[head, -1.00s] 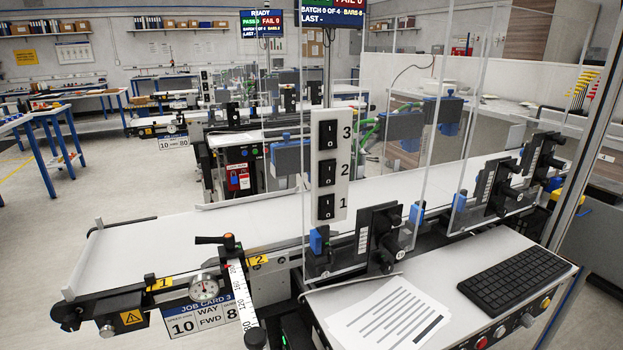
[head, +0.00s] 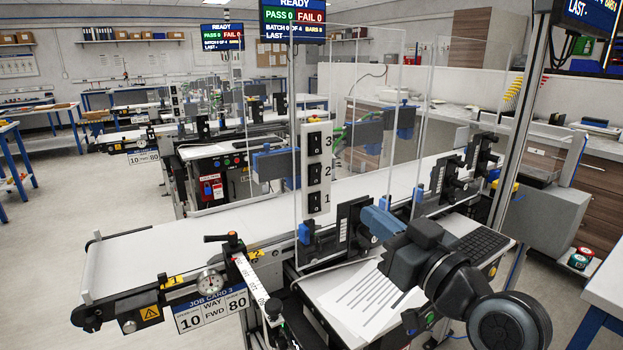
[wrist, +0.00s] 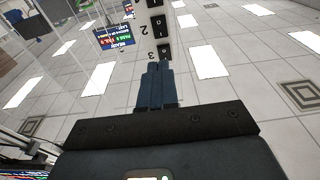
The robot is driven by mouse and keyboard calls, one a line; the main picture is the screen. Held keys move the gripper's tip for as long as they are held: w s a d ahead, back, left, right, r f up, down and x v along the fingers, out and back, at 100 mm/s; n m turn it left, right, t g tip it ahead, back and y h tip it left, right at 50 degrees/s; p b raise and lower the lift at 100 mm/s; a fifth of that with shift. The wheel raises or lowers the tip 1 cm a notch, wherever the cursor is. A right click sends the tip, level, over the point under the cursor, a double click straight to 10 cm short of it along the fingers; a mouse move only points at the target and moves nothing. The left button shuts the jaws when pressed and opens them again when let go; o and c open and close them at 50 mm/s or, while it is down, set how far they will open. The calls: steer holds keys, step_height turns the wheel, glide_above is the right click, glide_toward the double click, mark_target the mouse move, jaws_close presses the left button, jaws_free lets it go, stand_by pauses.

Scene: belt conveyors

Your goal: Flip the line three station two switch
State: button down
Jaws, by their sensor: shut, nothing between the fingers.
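A white panel (head: 304,168) with three black rocker switches stands on the belt conveyor (head: 150,245) whose card reads "JOB CARD 3" (head: 208,309). Switch 2 (head: 314,174) sits between switch 3 (head: 314,142) above and switch 1 (head: 314,202) below. Which way each rocker is tipped is too small to tell. My gripper (head: 378,221) is shut and empty, in front of the conveyor, right of and below the panel in the head view. In the wrist view the panel appears upside down, with switch 2 (wrist: 158,22) beyond the blue fingertips (wrist: 159,66) and switch 3 (wrist: 163,48) close above them.
Clear guard sheets (head: 410,150) stand along the conveyor beside the panel. Black brackets (head: 353,225) rise near my gripper. A paper sheet (head: 365,300) and a keyboard (head: 480,243) lie on the front shelf. A status screen (head: 293,22) hangs above.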

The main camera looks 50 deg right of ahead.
steer(key=shift+w+r, duration=0.1)
steer(key=shift+r, duration=0.1)
steer(key=shift+w, duration=0.1)
steer(key=b, duration=0.8)
glide_toward(317, 170)
steer(key=p+x, duration=0.2)
steer(key=x, duration=0.3)
steer(key=shift+w+d+r, duration=0.1)
steer(key=shift+w, duration=0.25)
steer(key=shift+w+d+p, duration=0.2)
steer(key=shift+w+p, duration=0.1)
steer(key=shift+w, duration=0.25)
